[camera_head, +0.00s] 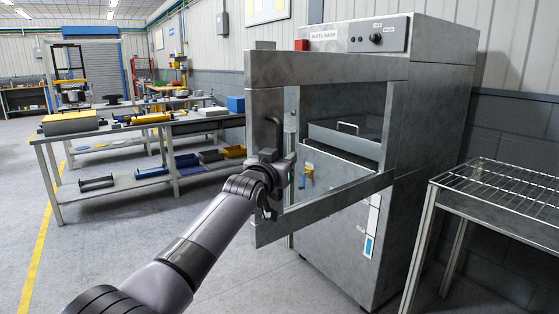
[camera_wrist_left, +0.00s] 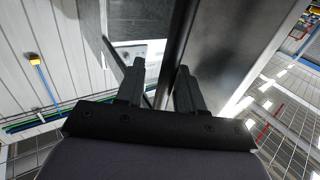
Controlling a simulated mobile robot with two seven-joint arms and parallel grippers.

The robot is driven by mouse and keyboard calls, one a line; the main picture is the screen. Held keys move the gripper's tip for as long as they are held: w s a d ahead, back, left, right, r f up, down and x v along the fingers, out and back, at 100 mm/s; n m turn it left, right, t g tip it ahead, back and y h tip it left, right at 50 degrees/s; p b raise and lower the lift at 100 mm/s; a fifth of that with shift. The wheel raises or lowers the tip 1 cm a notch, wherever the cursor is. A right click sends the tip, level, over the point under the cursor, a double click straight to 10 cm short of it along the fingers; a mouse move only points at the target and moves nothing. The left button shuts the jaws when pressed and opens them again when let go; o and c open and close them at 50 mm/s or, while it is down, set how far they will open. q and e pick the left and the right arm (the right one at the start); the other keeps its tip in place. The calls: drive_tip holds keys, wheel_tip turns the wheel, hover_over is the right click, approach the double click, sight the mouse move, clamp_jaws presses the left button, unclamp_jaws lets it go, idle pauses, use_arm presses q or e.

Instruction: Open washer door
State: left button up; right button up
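The washer (camera_head: 435,110) is a grey metal cabinet in the head view. Its door (camera_head: 330,69), a metal frame around a large opening, stands swung out toward the left, away from the cabinet front. The upright dark door handle (camera_head: 273,130) is on the door's left edge. My left gripper (camera_head: 274,160) is at the handle's lower part. In the left wrist view its two fingers (camera_wrist_left: 160,78) lie on either side of a dark bar, the handle (camera_wrist_left: 181,30). Whether they press on it is hard to tell. My right gripper is out of view.
A tray with a handle (camera_head: 347,137) sits inside the washer. A wire-topped metal rack (camera_head: 505,190) stands close at the right. A workbench (camera_head: 140,122) with parts and bins is behind at the left. The floor between bench and washer is clear.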

use_arm(q)
drive_tip(key=shift+a+f, duration=0.2)
drive_tip(key=shift+s, duration=0.15)
drive_tip(key=v, duration=0.6)
drive_tip(key=shift+s+p, duration=0.3)
drive_tip(key=shift+s, duration=0.05)
idle(0.4)
drive_tip(key=shift+r, duration=0.15)
